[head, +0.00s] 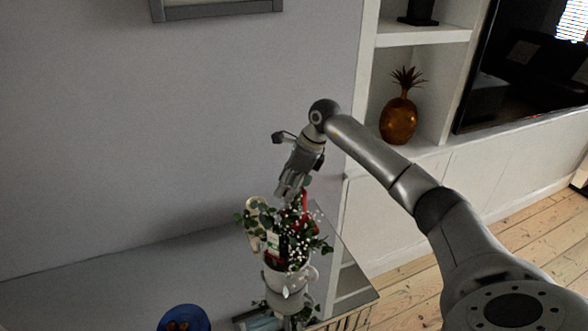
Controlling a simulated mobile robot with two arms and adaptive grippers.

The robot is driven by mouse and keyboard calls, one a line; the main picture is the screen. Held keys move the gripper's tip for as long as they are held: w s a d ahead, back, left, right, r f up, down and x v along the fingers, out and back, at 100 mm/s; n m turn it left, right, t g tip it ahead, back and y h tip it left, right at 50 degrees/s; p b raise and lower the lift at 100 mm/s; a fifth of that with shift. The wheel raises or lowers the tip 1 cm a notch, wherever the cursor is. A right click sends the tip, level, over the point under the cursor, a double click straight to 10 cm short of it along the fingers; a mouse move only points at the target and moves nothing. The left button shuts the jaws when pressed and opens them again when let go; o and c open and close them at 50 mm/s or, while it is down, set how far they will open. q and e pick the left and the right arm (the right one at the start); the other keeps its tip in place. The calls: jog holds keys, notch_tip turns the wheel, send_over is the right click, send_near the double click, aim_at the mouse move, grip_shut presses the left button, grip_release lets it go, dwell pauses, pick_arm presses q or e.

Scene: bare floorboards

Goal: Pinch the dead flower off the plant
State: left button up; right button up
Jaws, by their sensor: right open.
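The plant (290,250) stands in a white pot (287,279) on the grey cabinet top. It has dark green leaves, small white blossoms and some red parts. A pale beige piece (256,211) sticks up at its upper left; I cannot tell whether this is the dead flower. My right gripper (290,192) reaches down from above to the top of the plant, by a red stem-like part (304,205). Its fingers are open, and I cannot tell whether they touch the plant. My left gripper does not show.
The grey cabinet top (130,270) has free room left of the plant. A blue bowl (183,318) with brown contents stands at the front. White shelves with an amber pineapple ornament (398,120) and a dark television (525,65) are at right.

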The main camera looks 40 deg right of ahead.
jog(key=shift+w+a+f, duration=0.1)
jog(key=shift+f, duration=0.3)
jog(key=shift+c, duration=0.2)
grip_shut()
